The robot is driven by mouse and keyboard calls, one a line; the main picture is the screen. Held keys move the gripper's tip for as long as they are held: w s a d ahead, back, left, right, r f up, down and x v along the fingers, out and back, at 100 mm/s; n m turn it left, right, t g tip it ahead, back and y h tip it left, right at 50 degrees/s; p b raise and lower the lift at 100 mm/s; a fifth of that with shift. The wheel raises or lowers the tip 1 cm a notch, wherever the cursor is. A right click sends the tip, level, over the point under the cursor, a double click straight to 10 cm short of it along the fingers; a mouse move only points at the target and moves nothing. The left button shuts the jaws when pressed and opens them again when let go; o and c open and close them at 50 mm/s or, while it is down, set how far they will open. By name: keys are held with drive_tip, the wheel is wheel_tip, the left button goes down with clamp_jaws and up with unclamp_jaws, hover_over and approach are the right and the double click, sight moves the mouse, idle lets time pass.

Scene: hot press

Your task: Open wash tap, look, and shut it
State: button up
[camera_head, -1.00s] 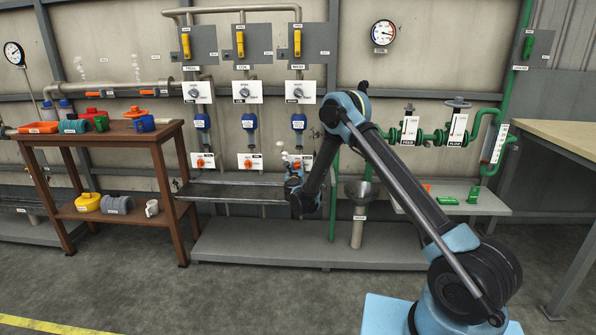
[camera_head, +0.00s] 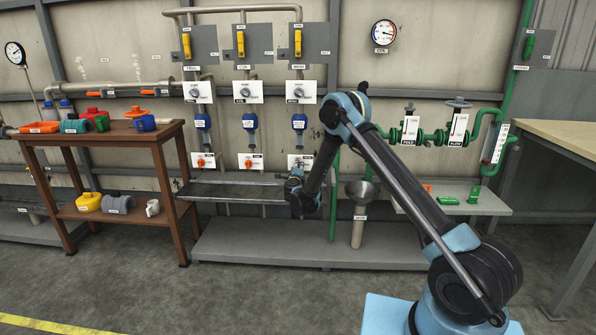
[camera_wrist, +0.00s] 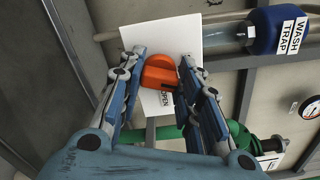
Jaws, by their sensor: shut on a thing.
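The wash tap is an orange handle (camera_wrist: 160,73) on a white plate (camera_wrist: 178,32), seen in the wrist view. The word OPEN shows on the plate just below it. My gripper (camera_wrist: 164,68) is shut on this handle, one finger on each side. In the head view my gripper (camera_head: 294,174) is at the right-hand tap plate (camera_head: 301,159) and hides much of it; the handle is hard to make out there. The blue WASH TRAP (camera_wrist: 276,30) is right of the plate in the wrist view and above it in the head view (camera_head: 299,122).
A grey trough (camera_head: 235,191) runs under the taps. Two similar orange taps, one at the middle (camera_head: 249,163), sit to the left. A funnel (camera_head: 362,190) stands right of my gripper. A brown table (camera_head: 150,133) with fittings stands left. Green pipework (camera_head: 430,136) is right.

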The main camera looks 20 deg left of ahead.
drive_tip(key=shift+s+a+f+n, duration=0.1)
drive_tip(key=shift+n, duration=1)
drive_tip(key=shift+s+a+f+n, duration=0.1)
drive_tip(key=shift+n, duration=1)
drive_tip(key=o, duration=1)
drive_tip(key=shift+w, duration=0.1)
drive_tip(key=shift+o, duration=0.2)
drive_tip(key=shift+d, duration=0.1)
drive_tip(key=v, duration=1.2)
